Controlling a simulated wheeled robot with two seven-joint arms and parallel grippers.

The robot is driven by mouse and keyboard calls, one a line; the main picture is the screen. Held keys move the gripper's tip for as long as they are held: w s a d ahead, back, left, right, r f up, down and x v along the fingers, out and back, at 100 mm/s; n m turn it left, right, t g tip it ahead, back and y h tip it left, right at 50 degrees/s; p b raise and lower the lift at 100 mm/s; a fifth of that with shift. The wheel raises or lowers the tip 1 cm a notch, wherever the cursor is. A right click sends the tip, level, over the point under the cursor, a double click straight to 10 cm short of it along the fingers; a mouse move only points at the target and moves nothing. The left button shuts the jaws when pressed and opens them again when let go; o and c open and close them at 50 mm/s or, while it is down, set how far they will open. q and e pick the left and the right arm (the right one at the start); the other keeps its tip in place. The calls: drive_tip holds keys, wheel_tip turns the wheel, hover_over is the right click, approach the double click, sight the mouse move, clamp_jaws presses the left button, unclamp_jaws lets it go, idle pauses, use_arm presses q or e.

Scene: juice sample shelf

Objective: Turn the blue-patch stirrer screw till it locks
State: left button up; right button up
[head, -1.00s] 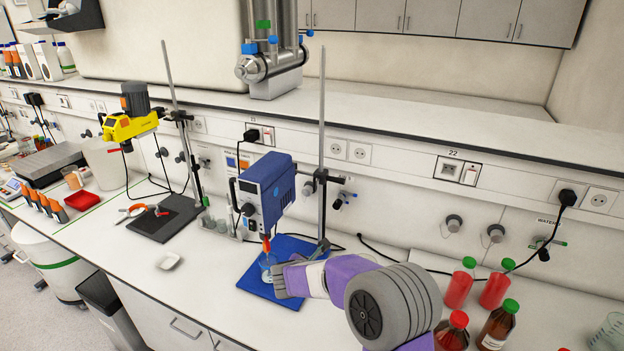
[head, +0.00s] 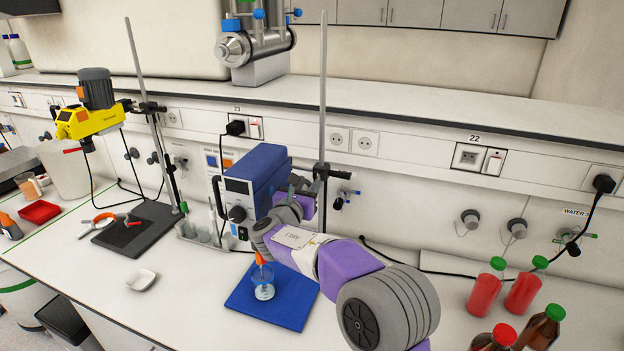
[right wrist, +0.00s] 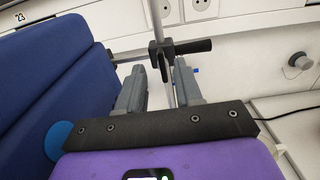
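The blue stirrer (head: 255,180) stands over a blue mat (head: 285,305) beside an upright metal rod (head: 323,90). A dark clamp with a black handle-like screw (right wrist: 190,47) sits on the rod; it also shows in the head view (head: 340,172). My right gripper (head: 303,186) is up at the clamp, to the right of the stirrer body. In the right wrist view its two grey fingers (right wrist: 160,82) are apart with nothing held, pointing toward the clamp and rod just beyond. I cannot tell whether a finger touches them. My left gripper is out of view.
A glass beaker (head: 264,285) with an orange-topped piece in it stands on the blue mat. A yellow stirrer (head: 88,120) hangs over a black mat at left. Red and brown bottles (head: 487,290) stand at right, near my right arm. A white dish (head: 141,280) lies on the bench.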

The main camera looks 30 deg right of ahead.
sight(315, 176)
drive_tip(key=shift+p+x, duration=0.3)
drive_tip(key=shift+x, duration=2.25)
clamp_jaws()
